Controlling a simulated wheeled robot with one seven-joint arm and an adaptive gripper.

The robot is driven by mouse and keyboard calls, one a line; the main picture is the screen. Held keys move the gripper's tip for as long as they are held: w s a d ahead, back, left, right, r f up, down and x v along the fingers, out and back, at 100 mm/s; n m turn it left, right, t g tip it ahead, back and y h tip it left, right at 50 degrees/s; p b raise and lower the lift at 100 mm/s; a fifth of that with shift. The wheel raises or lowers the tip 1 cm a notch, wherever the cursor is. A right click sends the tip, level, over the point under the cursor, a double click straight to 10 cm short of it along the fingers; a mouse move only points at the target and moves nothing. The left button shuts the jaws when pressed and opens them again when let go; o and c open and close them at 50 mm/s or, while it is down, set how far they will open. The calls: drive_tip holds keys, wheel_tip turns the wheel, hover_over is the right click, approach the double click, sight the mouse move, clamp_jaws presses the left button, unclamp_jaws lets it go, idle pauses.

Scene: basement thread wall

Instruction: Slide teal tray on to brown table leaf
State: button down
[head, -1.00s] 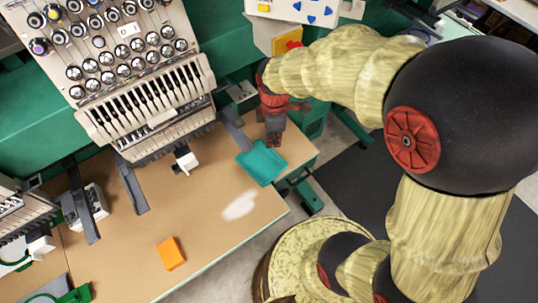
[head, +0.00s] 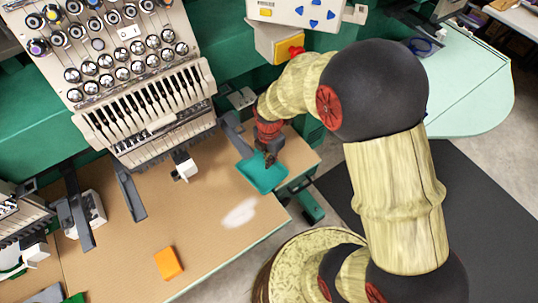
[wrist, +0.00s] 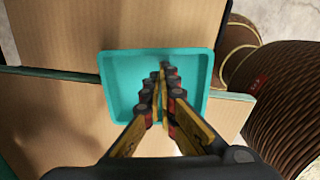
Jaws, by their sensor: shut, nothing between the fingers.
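The teal tray (head: 262,174) is a shallow square tray near the right end of the brown work table (head: 205,195). In the wrist view the tray (wrist: 125,65) lies across the seam between two brown boards. The board at the top, which looks like the brown table leaf (wrist: 60,35), is under its upper part, and the table board (wrist: 45,120) is under its lower part. My gripper (head: 268,158) is shut and empty. Its fingertips (wrist: 163,72) are over the tray's inside, near its upper wall. I cannot tell whether they touch it.
A knitting or embroidery machine (head: 145,105) stands behind the table at left. An orange block (head: 168,264) lies near the front edge. The leaf's surface past the tray looks clear.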

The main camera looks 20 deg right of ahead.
drive_tip(key=shift+f, duration=1.3)
drive_tip(key=shift+w+d, duration=0.1)
drive_tip(key=w+d, duration=0.1)
drive_tip(key=d, duration=0.2)
drive_tip(key=w+d, duration=0.2)
drive_tip(key=d, duration=0.1)
drive_tip(key=w+d, duration=0.2)
drive_tip(key=d, duration=0.2)
drive_tip(key=shift+d+p, duration=0.1)
drive_tip(key=shift+p, duration=0.3)
